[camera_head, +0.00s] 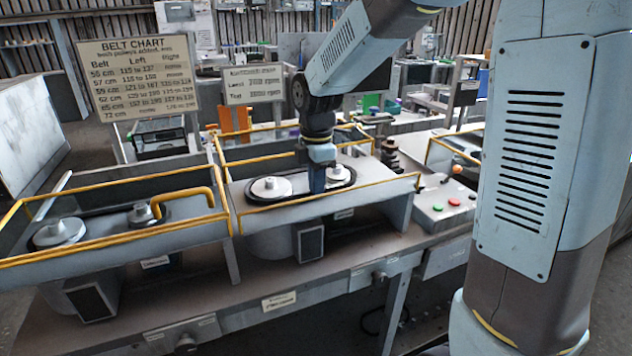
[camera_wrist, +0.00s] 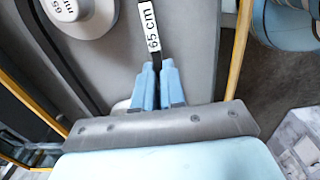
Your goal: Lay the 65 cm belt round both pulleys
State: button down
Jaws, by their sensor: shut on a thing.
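The black belt (camera_head: 262,201) forms a long loop around the left pulley (camera_head: 270,187) and the right pulley (camera_head: 338,173) on the middle housing. I cannot tell whether it sits in their grooves. My gripper (camera_head: 317,190) points down between the pulleys at the belt. In the wrist view, my gripper's blue fingers (camera_wrist: 157,72) are shut on a black strand beside a white "65 cm" tag (camera_wrist: 150,25). One grey pulley (camera_wrist: 82,14) shows at the top left, with another belt strand (camera_wrist: 62,45) on its left.
Yellow rails (camera_head: 300,205) edge the housing. A second housing at left holds two pulleys (camera_head: 59,232) and a yellow bent bar (camera_head: 185,197). A belt chart (camera_head: 138,76) stands behind. A button panel (camera_head: 445,205) is at right, with a dark stacked part (camera_head: 390,153) near it.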

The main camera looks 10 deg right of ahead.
jog(key=shift+f, duration=0.15)
jog(key=c, duration=1.1)
grip_release()
jog(key=shift+c, duration=0.2)
jog(key=shift+r, duration=0.25)
jog(key=shift+r, duration=3.55)
jog(key=shift+s+d+r, duration=0.15)
jog(key=shift+d, duration=0.05)
jog(key=s+d+r+m+t, duration=0.2)
jog(key=s+d+m, duration=0.5)
jog(key=s+m, duration=0.3)
jog(key=s+d+r+m+t, duration=0.2)
jog(key=s+d+m+t, duration=0.1)
jog(key=s+d+m, duration=0.5)
jog(key=s+m, duration=0.2)
jog(key=m, duration=0.1)
jog(key=shift+s+t, duration=0.2)
jog(key=shift+t, duration=0.1)
